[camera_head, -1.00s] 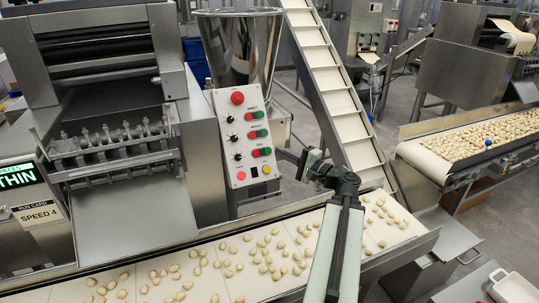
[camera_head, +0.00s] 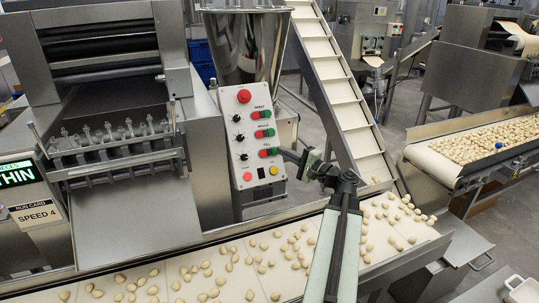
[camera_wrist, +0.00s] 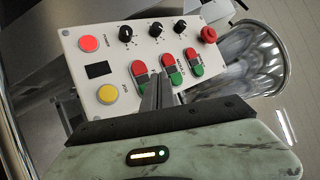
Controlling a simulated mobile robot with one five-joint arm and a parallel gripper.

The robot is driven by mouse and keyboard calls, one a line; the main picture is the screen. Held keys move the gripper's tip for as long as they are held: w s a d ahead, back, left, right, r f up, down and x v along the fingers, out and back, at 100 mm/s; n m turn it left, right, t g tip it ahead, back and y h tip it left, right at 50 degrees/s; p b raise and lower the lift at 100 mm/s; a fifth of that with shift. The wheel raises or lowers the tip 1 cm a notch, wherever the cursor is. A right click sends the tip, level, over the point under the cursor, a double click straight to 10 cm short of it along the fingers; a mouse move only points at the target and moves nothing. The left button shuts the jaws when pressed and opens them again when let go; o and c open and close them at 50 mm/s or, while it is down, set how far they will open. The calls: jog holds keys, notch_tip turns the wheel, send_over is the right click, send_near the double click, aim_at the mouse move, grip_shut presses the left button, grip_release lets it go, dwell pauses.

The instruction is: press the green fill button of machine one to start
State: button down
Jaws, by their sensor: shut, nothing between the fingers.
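The control panel of machine one (camera_head: 250,145) is a tilted pale plate with knobs and red and green button pairs. The lowest pair, at the fill label, holds the green fill button (camera_head: 274,151). In the wrist view the panel lies turned, and this green button (camera_wrist: 144,87) shows low in the leftmost pair, close beside my fingers. My gripper (camera_head: 283,152) is shut and empty at the panel's right edge. Its fingertips in the wrist view (camera_wrist: 160,82) overlap the panel between the leftmost and middle pairs. I cannot tell whether they touch it.
A red button (camera_head: 244,95) tops the panel; a yellow one (camera_head: 273,171) sits below the fill pair. A steel hopper (camera_head: 243,45) stands behind. A conveyor (camera_head: 225,290) with pasta pieces runs below my arm. An inclined conveyor (camera_head: 345,100) rises behind my gripper.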

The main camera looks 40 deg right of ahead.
aim_at(272, 148)
jog(key=shift+w+d+f+b, duration=0.15)
jog(key=shift+w+d+f, duration=0.15)
jog(key=shift+w, duration=0.1)
jog(key=shift+w+d+f+b, duration=0.15)
jog(key=shift+w+f, duration=0.15)
jog(key=shift+w, duration=0.1)
jog(key=shift+w, duration=0.1)
dwell(1.4)
jog(key=shift+w+d+f, duration=0.1)
jog(key=shift+w+f, duration=0.1)
jog(key=shift+w, duration=0.15)
jog(key=shift+w+d+f+b, duration=0.1)
jog(key=shift+w+f+b, duration=0.15)
jog(key=shift+b, duration=0.2)
dwell(0.4)
dwell(0.3)
jog(key=shift+s+a+r+p, duration=0.25)
jog(key=shift+s+r+p, duration=0.2)
jog(key=shift+s, duration=0.15)
